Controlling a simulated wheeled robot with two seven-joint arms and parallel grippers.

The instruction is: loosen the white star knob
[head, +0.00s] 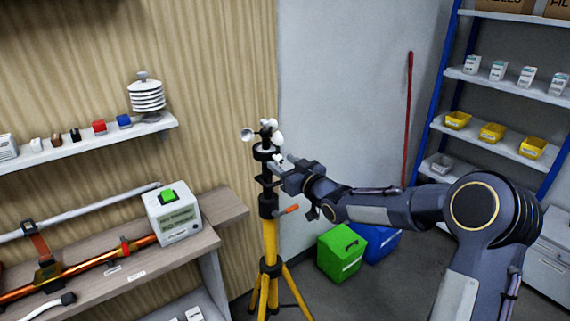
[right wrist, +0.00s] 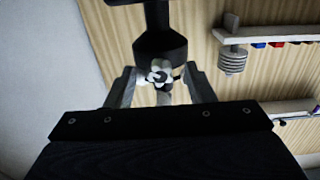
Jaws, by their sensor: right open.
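The white star knob (right wrist: 158,74) sits on the black collar (right wrist: 160,46) of the stand and shows between my right gripper's fingers in the right wrist view. In the head view the knob (head: 278,160) is small and partly covered by the gripper. My right gripper (head: 280,170) reaches in from the right at the top of the yellow tripod (head: 270,240); it is open, with one finger on each side of the knob in the wrist view (right wrist: 159,84). I cannot tell whether the fingers touch the knob. My left gripper is not in view.
White anemometer cups (head: 265,132) top the tripod. An orange handle (head: 291,209) sticks out below my gripper. A wooden bench (head: 120,270) with a green-buttoned box (head: 178,215) stands left. Green (head: 341,252) and blue (head: 378,243) bins stand behind; a shelf rack (head: 490,85) is right.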

